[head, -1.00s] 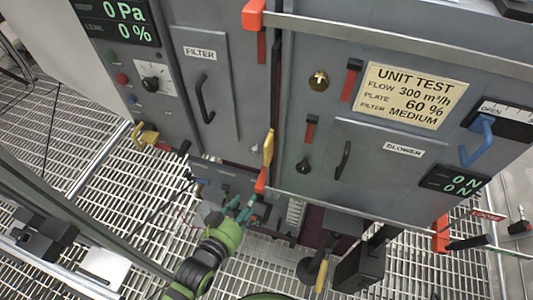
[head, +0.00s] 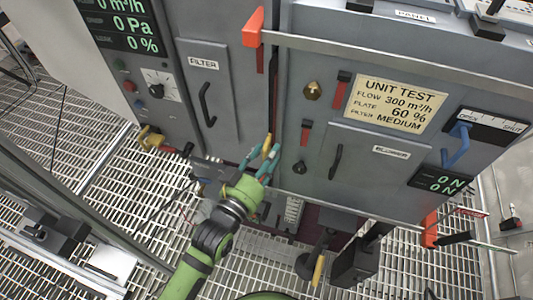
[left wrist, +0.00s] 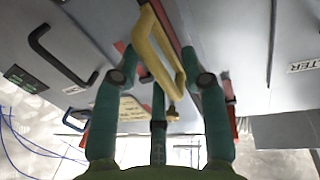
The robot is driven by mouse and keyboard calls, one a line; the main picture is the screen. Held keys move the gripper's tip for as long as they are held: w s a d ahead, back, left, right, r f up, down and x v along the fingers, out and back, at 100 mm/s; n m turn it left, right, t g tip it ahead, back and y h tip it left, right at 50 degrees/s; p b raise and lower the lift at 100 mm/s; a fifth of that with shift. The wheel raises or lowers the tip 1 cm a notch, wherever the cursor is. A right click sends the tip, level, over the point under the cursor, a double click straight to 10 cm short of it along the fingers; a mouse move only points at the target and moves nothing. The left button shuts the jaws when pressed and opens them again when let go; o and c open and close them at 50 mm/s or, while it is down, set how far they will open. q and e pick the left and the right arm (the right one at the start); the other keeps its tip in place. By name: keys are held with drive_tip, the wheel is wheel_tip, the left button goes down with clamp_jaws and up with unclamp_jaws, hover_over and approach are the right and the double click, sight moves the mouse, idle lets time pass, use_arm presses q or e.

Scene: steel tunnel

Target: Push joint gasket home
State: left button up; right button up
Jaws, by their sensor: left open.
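The joint between the filter cabinet (head: 215,60) and the blower cabinet (head: 300,165) shows as a narrow dark upright gap. A yellow handle (head: 267,143) stands at the lower part of this joint. My left gripper (head: 261,156) is open at the yellow handle, its teal fingers around the handle's lower end in the head view. In the left wrist view the yellow handle (left wrist: 158,50) lies between and beyond the spread fingers. Whether any finger touches it I cannot tell. My right gripper is not in view.
A red-ended bar (head: 400,60) crosses the blower cabinet's top front. A lower rail (head: 350,210) runs along its bottom, with a red clamp (head: 430,228) at the right. A yellow-handled valve (head: 150,140) sticks out at the left. Grating floor (head: 90,130) lies open at left.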

use_arm(q)
clamp_jaws()
drive_tip(key=shift+x, duration=1)
drive_tip(key=shift+w+a+r, duration=0.1)
drive_tip(key=shift+a+r, duration=0.05)
drive_tip(key=shift+a, duration=0.05)
drive_tip(key=shift+c, duration=0.2)
unclamp_jaws()
drive_tip(key=shift+o, duration=0.2)
drive_tip(key=shift+w+d, duration=0.1)
drive_tip(key=shift+w, duration=0.2)
drive_tip(key=v, duration=1.2)
